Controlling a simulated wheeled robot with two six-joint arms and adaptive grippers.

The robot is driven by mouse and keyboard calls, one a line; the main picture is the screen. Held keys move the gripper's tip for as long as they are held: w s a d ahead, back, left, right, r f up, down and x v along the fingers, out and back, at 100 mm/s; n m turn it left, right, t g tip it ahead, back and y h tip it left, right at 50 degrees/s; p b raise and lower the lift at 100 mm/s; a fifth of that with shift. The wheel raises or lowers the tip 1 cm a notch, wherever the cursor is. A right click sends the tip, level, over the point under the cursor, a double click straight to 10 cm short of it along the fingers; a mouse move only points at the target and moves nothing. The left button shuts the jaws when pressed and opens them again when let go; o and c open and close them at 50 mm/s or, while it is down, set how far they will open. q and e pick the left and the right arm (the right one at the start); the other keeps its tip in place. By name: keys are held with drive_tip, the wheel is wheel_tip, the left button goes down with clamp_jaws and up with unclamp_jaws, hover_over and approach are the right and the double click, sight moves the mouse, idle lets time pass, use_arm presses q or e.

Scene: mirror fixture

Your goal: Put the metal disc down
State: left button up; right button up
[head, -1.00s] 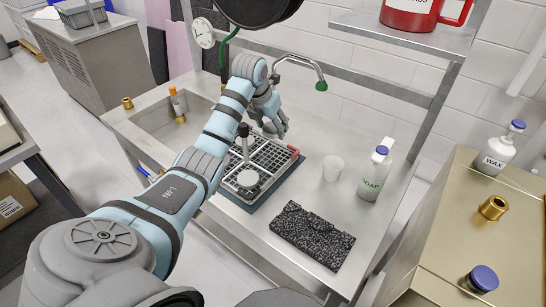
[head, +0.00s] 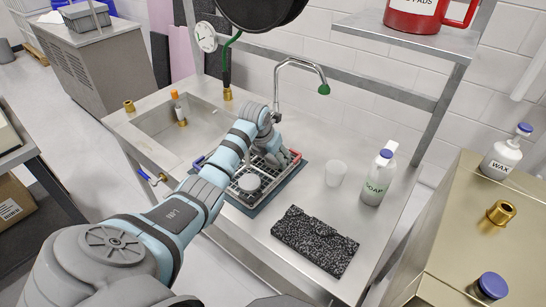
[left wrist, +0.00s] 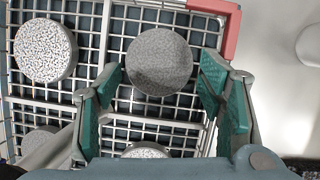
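My left gripper (head: 280,160) is low over the wire rack (head: 264,203) on the steel counter. In the left wrist view, a round grey speckled metal disc (left wrist: 160,60) lies flat over the rack's grid, between the two green-padded fingers (left wrist: 160,90). Visible gaps separate the disc from both pads, so the gripper is open. Another disc (left wrist: 45,50) lies to its left, and others are partly seen at the bottom edge. In the head view one pale disc (head: 249,182) shows; the disc between the fingers is hidden there. My right gripper is out of view.
A red corner piece (left wrist: 222,12) edges the rack. The faucet (head: 320,75) arches behind it. A clear cup (head: 334,172), a soap bottle (head: 379,175) and a black speckled block (head: 314,241) stand to the right. The sink (head: 180,130) lies left.

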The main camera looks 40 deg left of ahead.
sight(273, 160)
use_arm(q)
drive_tip(key=shift+r, duration=0.5)
drive_tip(key=v, duration=0.1)
drive_tip(key=p+v, duration=0.1)
drive_tip(key=shift+s+r, duration=0.25)
drive_tip(key=shift+s, duration=0.15)
drive_tip(key=s, duration=0.3)
drive_tip(key=s+d, duration=0.1)
drive_tip(key=s, duration=0.7)
drive_tip(key=shift+d+f, duration=0.1)
drive_tip(key=shift+d, duration=0.25)
drive_tip(key=shift+s+d, duration=0.1)
drive_tip(key=shift+s, duration=0.15)
drive_tip(key=shift+w+d, duration=0.1)
